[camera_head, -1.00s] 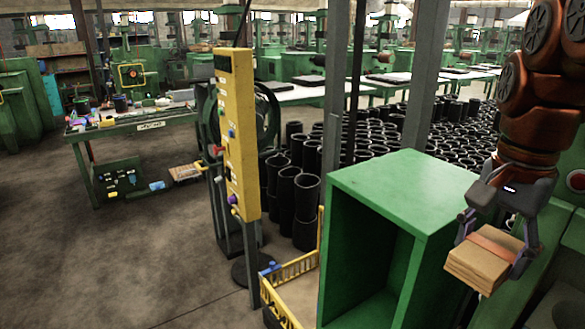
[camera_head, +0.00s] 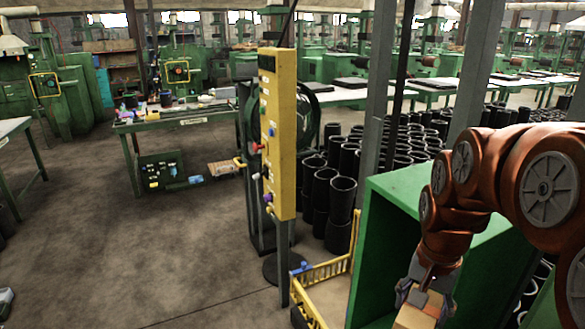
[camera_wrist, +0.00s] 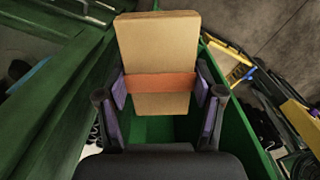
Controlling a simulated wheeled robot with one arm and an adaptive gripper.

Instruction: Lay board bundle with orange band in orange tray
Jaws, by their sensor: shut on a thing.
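The board bundle (camera_wrist: 158,40) is a stack of tan boards with an orange band (camera_wrist: 160,86) around it. My gripper (camera_wrist: 160,95) is shut on the bundle, with one purple-padded finger on each side at the band. In the head view the bundle (camera_head: 420,312) shows at the bottom edge, partly cut off, below my gripper (camera_head: 426,292). It is held up in front of the green open box (camera_head: 400,195). I cannot make out an orange tray in either view.
A yellow control post (camera_head: 278,130) stands left of the green box, with a yellow crate (camera_head: 325,275) by its foot. Many black rubber sleeves (camera_head: 340,190) stand behind.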

